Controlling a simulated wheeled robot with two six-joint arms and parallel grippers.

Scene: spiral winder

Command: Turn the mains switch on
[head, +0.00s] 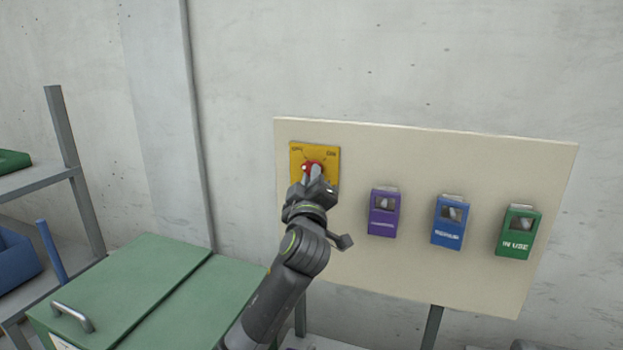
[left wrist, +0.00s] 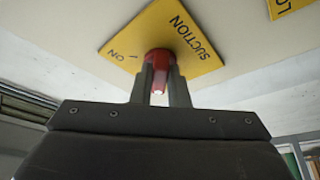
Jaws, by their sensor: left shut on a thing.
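In the head view a red rotary knob (head: 309,165) sits on a yellow plate (head: 331,152) at the upper left of a cream board. The plate's small lettering is hard to read there. My left gripper (head: 314,175) reaches up to the knob and partly hides it. In the left wrist view my left gripper (left wrist: 160,88) is shut on the red knob (left wrist: 158,56), one finger on each side. The yellow plate (left wrist: 130,35) behind it reads "SUCTION" and "ON" in this view; no "mains" lettering shows. The knob has a pale mark facing the wrist camera.
The cream board (head: 420,285) also carries a purple box (head: 384,213), a blue box (head: 449,222) and a green box (head: 518,232) marked "IN USE". A green cabinet (head: 130,290) stands at lower left, beside a grey rack (head: 75,172). Another yellow plate (left wrist: 290,6) shows in the left wrist view.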

